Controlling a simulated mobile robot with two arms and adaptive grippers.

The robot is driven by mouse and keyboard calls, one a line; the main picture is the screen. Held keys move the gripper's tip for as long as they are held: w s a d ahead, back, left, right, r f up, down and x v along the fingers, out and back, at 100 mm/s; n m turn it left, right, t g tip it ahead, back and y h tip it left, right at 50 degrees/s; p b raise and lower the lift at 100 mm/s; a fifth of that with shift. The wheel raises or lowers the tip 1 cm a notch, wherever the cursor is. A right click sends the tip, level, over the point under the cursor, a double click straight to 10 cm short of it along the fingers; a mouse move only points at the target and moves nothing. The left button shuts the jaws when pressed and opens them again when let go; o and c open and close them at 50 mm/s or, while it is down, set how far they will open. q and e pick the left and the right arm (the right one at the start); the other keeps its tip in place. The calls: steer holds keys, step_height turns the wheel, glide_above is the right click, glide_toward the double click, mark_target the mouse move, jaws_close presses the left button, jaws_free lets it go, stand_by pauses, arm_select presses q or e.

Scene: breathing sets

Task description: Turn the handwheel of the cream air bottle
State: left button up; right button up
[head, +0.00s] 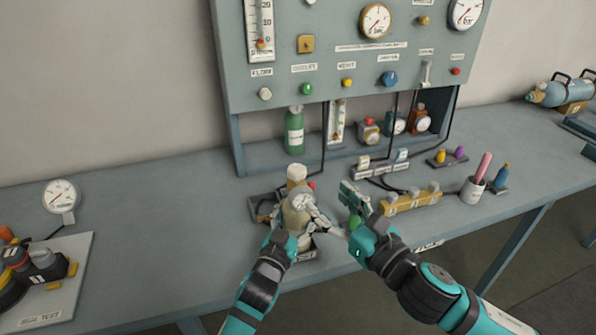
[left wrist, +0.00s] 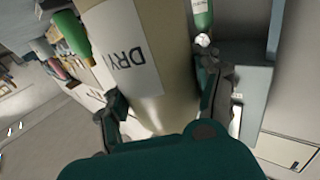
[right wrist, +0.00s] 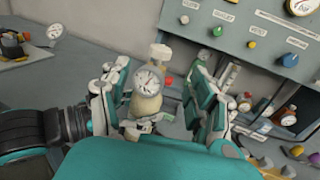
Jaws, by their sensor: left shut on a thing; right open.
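The cream air bottle (head: 294,217) stands upright at the bench's front, a round gauge (head: 303,201) on its upper body and a cream handwheel (head: 297,172) on top. In the left wrist view the bottle (left wrist: 160,85) fills the middle, its DRY label upside down. My left gripper (head: 295,231) is shut on the bottle's body from the front. My right gripper (head: 348,203) is open and empty, to the right of the bottle. In the right wrist view the handwheel (right wrist: 159,52) and gauge (right wrist: 149,78) appear between its spread fingers, apart from them.
A grey panel (head: 340,65) with gauges and knobs rises behind. A yellow block (head: 411,203) and a cup with a pink item (head: 472,190) stand to the right. A white board (head: 62,280) with dark parts lies at left. The bench between is clear.

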mark_target(296, 178)
steer(key=x, duration=1.1)
steer(key=shift+w+a, duration=0.15)
steer(key=shift+w, duration=0.15)
steer(key=c, duration=1.2)
steer(key=shift+a+f+m+t+h, duration=0.1)
steer(key=shift+m+t+h, duration=0.2)
steer(key=shift+h, duration=0.2)
steer(key=m+t+h, duration=0.1)
steer(key=m+h, duration=0.1)
steer(key=h, duration=0.2)
steer(key=shift+m+t, duration=0.4)
steer(key=shift+m+t+h, duration=0.15)
steer(key=shift+m+h, duration=0.95)
steer(key=shift+h, duration=0.6)
steer(key=shift+m+t+h, duration=0.15)
steer(key=shift+m+h, duration=0.95)
steer(key=shift+h, duration=0.6)
